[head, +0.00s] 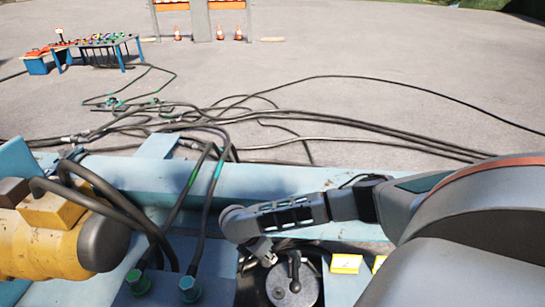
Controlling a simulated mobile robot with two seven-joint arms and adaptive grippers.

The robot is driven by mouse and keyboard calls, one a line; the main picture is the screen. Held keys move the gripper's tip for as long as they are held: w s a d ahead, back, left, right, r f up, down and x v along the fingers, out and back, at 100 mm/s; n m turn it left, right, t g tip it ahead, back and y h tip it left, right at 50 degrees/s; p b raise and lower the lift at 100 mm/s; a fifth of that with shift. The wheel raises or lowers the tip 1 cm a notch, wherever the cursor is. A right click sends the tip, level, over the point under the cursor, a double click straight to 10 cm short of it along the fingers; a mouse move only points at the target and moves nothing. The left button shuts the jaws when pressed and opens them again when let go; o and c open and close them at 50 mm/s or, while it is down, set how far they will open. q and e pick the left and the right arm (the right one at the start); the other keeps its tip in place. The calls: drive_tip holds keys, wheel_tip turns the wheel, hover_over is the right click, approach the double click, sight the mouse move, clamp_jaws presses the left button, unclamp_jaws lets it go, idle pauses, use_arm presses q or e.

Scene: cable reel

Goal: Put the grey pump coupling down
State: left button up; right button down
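No part stands out clearly as the grey pump coupling. A round grey fitting with a black handle (292,284) sits low in the middle of the head view, in a dark recess of the blue frame, and may be a pump part. My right arm comes in from the right, above this fitting. The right gripper (262,250) seems to be at its end, just up and left of the fitting. Its fingers are small and partly hidden, so I cannot tell whether they are open or hold anything. My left gripper is not in view.
A yellow motor-like body (45,245) fills the lower left. The blue frame's beam (255,180) crosses in front. Many black cables (330,120) lie on the ground. A blue table (105,42) and orange cones stand far off.

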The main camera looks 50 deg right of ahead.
drive_tip(key=d+f+n+b, duration=0.1)
drive_tip(key=f+b, duration=0.2)
drive_tip(key=f, duration=0.4)
drive_tip(key=s+d+f+n+b, duration=0.1)
drive_tip(key=d+f+b, duration=0.1)
drive_tip(key=f, duration=0.5)
drive_tip(key=s+d+f+n+t+b, duration=0.1)
drive_tip(key=f+b, duration=0.3)
drive_tip(key=f, duration=0.4)
drive_tip(key=shift+s+d, duration=0.15)
drive_tip(key=shift+d, duration=0.2)
drive_tip(key=shift+w+f, duration=0.2)
drive_tip(key=f+b, duration=0.2)
drive_tip(key=f, duration=0.2)
drive_tip(key=shift+s+f, duration=0.2)
drive_tip(key=shift+w, duration=0.2)
drive_tip(key=shift+w+r, duration=0.1)
drive_tip(key=shift+r, duration=0.2)
drive_tip(key=shift+f, duration=0.25)
drive_tip(key=c, duration=1.6)
unclamp_jaws()
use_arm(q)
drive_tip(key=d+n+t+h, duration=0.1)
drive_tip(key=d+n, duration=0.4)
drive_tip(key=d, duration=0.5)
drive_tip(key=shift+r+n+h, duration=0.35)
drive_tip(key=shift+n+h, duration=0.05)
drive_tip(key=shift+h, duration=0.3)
